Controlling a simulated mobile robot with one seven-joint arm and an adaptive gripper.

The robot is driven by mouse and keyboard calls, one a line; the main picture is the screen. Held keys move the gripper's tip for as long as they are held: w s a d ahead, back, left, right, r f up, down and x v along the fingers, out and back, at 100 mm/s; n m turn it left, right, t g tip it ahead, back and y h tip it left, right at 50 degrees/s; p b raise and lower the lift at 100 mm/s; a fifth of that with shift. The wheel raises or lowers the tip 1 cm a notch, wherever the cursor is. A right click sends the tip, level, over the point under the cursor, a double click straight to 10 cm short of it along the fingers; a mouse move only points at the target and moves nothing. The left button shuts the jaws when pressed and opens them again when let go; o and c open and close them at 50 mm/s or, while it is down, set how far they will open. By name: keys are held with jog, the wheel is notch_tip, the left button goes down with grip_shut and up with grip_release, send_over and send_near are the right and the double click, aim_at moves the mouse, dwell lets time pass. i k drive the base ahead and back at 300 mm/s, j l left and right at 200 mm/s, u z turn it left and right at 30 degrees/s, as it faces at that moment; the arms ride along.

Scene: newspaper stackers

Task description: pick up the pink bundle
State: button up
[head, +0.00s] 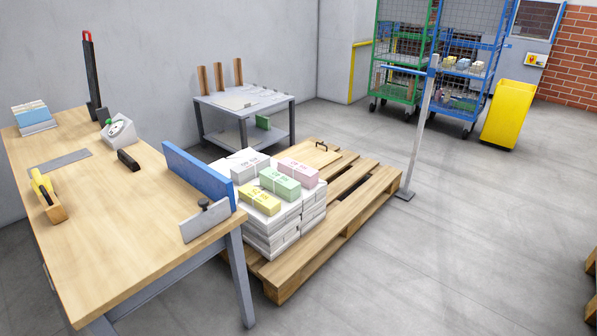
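The pink bundle (299,171) is a strapped block with dark print on its top. It lies on the upper layer of a stack of white bundles (277,234), at the right rear of that layer. A green bundle (280,184) lies just in front of it to the left. A yellow bundle (259,200) lies nearer the front, and a white bundle (248,170) lies at the left rear. The stack stands on a wooden pallet (345,215). My gripper is not in view.
A wooden workbench (100,225) with a blue side board (197,175) stands left of the stack, close to it. A low grey table (245,105) stands behind. A thin grey post (420,135) rises by the pallet's right end.

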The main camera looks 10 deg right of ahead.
aim_at(308, 177)
jog(key=i+l+u, duration=0.1)
jog(key=i+l, duration=0.2)
jog(key=l, duration=0.2)
jog(key=i+l, duration=0.25)
jog(key=l, duration=0.3)
jog(key=i+l+u, duration=0.15)
jog(key=l, duration=0.4)
jog(key=i+l, duration=0.35)
jog(key=l, duration=0.2)
jog(key=i+l+u, duration=0.15)
jog(key=l, duration=0.4)
jog(key=i+l, duration=0.3)
jog(key=l, duration=0.3)
jog(key=i+l+u, duration=0.15)
jog(key=l, duration=0.45)
jog(key=i+l, duration=0.2)
jog(key=l, duration=0.4)
jog(key=i+j, duration=0.1)
jog(key=i, duration=0.3)
jog(key=u, duration=0.05)
